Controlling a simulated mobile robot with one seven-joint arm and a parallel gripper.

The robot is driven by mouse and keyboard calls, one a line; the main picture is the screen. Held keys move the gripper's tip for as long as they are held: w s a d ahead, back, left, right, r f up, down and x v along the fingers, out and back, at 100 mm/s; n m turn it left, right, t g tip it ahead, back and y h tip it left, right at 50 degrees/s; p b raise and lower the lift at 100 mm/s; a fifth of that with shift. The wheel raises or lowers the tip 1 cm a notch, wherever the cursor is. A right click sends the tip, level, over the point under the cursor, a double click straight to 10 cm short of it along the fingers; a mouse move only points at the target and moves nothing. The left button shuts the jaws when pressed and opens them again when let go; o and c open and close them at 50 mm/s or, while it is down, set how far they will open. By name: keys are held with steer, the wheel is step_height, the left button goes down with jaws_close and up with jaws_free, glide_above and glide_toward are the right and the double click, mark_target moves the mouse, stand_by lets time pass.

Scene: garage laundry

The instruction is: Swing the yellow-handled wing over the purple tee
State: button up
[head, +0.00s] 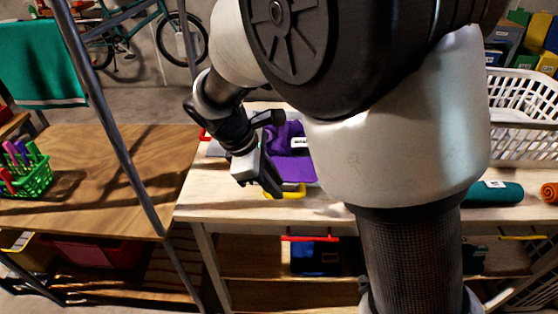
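The purple tee (292,168) lies on the pale worktop in the middle of the picture, partly hidden by my arm and gripper. A white patch shows on it. The yellow handle (290,192) of a wing shows at the tee's near edge; the wing's panel is mostly hidden and I cannot make out its outline. My gripper (270,185) is over the tee's left side, fingers pointing down close to the yellow handle's left end. I cannot tell whether it touches the handle or how far apart the fingers are.
A red handle (204,134) shows left of the tee. A rolled teal cloth (492,193), an orange roll (550,192) and a white laundry basket (522,132) are on the right. A wooden table (110,170) with a green basket (33,180) stands left, behind a slanted metal pole (112,122).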

steer(key=shift+x, duration=1.5)
steer(key=shift+c, duration=0.5)
jaws_close()
steer(key=shift+r, duration=0.15)
